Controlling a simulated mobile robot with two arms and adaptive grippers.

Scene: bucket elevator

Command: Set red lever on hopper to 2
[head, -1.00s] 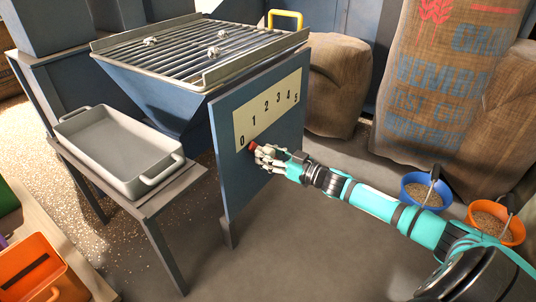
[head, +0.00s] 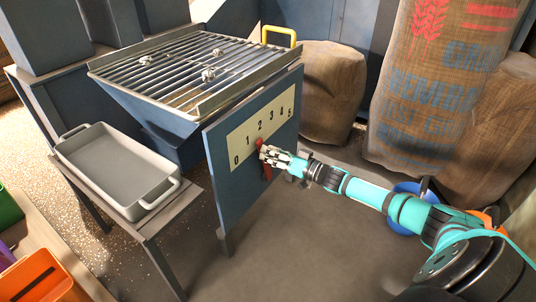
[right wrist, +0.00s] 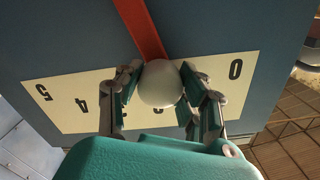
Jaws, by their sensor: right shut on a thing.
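The red lever (head: 267,172) is on the blue side panel of the hopper (head: 215,170). It stands nearly upright, its upper end just below the 2 on the cream number scale (head: 235,150). My right gripper (head: 264,153) is at the lever's upper end. In the right wrist view the lever's red bar (right wrist: 141,28) ends in a pale round knob (right wrist: 160,84), and my right gripper's fingers are shut around this knob. The knob and fingers hide the middle numbers there; 5, 4 and 0 show. My left gripper is not in view.
A grey tray (head: 75,150) stands on a small table to the left. A metal grate (head: 185,70) with several small pale pieces tops the hopper. Sacks stand behind at the right. A blue bucket (head: 400,225) is partly hidden by my right arm.

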